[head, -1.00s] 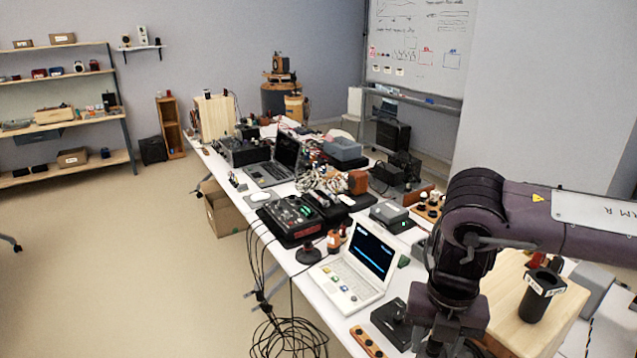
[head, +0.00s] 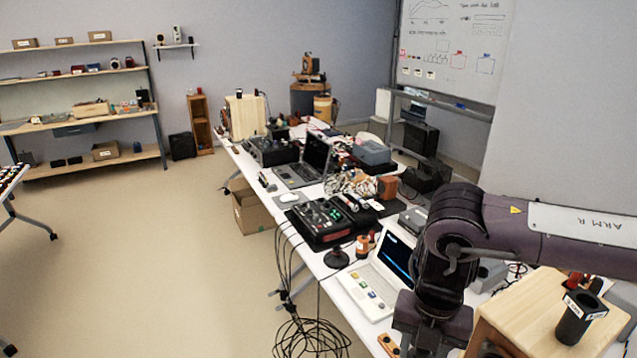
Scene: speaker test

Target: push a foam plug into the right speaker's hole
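My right arm (head: 455,240), marked ARM R, comes in from the right and bends down over the near end of the long table. Its gripper is below the picture or hidden, so its fingers do not show. My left arm and gripper are not in view. A pale wooden box (head: 535,300), possibly a speaker, stands at the bottom right beside my arm. A black cup (head: 577,320) with a white label band stands on its top. A similar wooden box (head: 245,117) stands at the table's far end. I cannot make out a foam plug or a speaker hole.
The long white table (head: 335,290) is crowded. A white laptop (head: 380,275) is close to my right arm, and a black mixer-like device (head: 323,220) lies beyond it. Cables hang off the left edge to the floor. A cardboard box (head: 252,208) stands below. The floor (head: 150,250) at left is clear.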

